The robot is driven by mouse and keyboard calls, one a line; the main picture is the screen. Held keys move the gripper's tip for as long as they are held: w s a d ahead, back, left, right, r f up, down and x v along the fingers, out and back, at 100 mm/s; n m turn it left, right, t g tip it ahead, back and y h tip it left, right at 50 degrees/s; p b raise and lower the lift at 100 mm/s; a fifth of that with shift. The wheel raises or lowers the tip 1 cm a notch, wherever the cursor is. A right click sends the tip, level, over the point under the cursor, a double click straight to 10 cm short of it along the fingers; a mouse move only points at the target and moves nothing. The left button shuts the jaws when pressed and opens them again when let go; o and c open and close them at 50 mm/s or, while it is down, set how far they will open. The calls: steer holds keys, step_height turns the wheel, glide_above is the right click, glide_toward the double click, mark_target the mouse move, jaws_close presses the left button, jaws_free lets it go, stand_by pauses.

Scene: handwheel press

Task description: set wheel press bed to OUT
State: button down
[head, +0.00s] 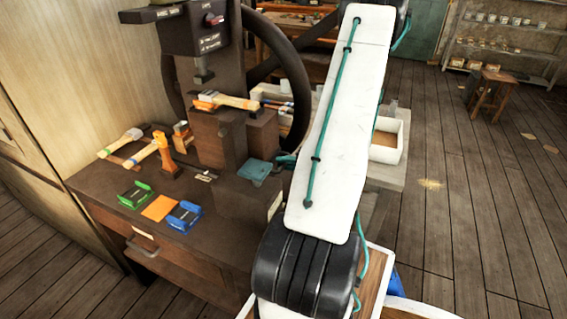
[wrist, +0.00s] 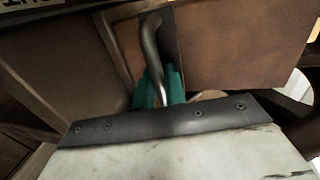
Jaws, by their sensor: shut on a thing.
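The press (head: 222,130) stands on the brown bench with its large dark handwheel (head: 297,85) at its right. Which part is its bed, and how far out it sits, I cannot tell. In the wrist view a grey curved handle (wrist: 152,40) stands against a brown block (wrist: 245,45). My gripper (wrist: 160,88) has teal fingers on both sides of the handle's lower part and is shut on it. Part of a label (wrist: 20,8) shows upside down at the top left corner. In the head view my own arm hides the handle and most of the gripper.
A white tray (head: 386,150) stands behind my arm. The floor at right is open, with a stool (head: 490,90) farther back.

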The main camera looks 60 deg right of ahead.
steer(key=f+v, duration=0.2)
steer(key=v, duration=1.1)
steer(key=s+f+v, duration=0.1)
steer(key=f+v, duration=0.2)
steer(key=v, duration=1.1)
steer(key=shift+s+f, duration=0.2)
steer(key=shift+f, duration=0.05)
steer(key=shift+s, duration=0.15)
steer(key=c, duration=1.5)
jaws_free()
steer(key=shift+s, duration=0.1)
steer(key=shift+c, duration=0.2)
steer(key=v, duration=0.7)
steer(key=shift+s, duration=0.3)
steer(key=shift+r, duration=0.1)
